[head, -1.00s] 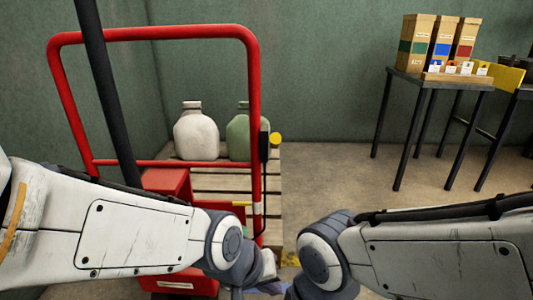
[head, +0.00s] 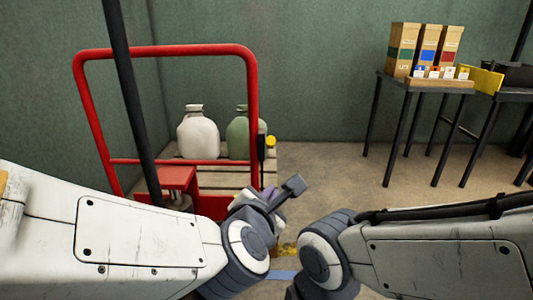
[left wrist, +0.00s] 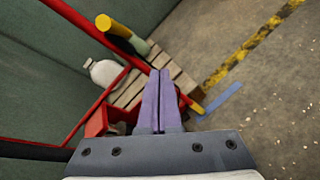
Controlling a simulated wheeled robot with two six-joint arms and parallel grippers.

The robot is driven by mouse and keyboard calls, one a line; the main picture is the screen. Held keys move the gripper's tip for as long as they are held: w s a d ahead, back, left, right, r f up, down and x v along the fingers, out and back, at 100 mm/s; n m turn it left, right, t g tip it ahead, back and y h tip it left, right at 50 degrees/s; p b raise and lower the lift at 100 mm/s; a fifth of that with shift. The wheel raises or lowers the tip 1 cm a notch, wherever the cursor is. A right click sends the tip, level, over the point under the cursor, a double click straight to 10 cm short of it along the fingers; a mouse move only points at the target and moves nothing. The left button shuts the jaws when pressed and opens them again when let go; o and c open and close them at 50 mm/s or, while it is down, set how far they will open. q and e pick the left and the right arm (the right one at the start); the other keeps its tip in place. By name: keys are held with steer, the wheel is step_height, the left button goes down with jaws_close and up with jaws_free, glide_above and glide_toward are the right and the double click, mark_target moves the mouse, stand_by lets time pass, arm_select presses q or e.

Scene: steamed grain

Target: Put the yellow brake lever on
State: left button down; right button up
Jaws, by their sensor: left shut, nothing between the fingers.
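The red trolley (head: 253,80), also in the left wrist view (left wrist: 72,14), has a tall handle frame. A yellow knob (head: 271,141) sits on a dark box on the frame's right post and appears large at the upper left of the left wrist view (left wrist: 113,27). A small yellow piece (left wrist: 197,147), perhaps the brake lever, shows right of my fingers; my arm may hide it in the head view. My left gripper (head: 268,192) is shut and empty beside the right post, its purple fingers together in the left wrist view (left wrist: 160,75). My right gripper is out of view.
A white jug (head: 198,134) and a green jug (head: 238,136) stand on a slatted pallet (head: 215,179) behind the frame. A dark table (head: 425,87) with boxes stands at the back right. The middle floor is clear, with a blue strip (head: 283,275).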

mark_target(270, 143)
arm_select(q)
steer(key=n, duration=0.2)
steer(key=s+a+r+n+y, duration=0.1)
steer(key=n, duration=0.1)
steer(key=s+r+n+t, duration=0.1)
steer(key=n, duration=0.1)
steer(key=shift+a+r+n+y, duration=0.2)
steer(key=shift+a+n+y, duration=0.2)
steer(key=shift+w, duration=0.15)
steer(key=w+d+p, duration=0.1)
steer(key=w+p, duration=0.9)
steer(key=w, duration=0.1)
steer(key=shift+w+d+r, duration=0.15)
steer(key=shift+r, duration=0.15)
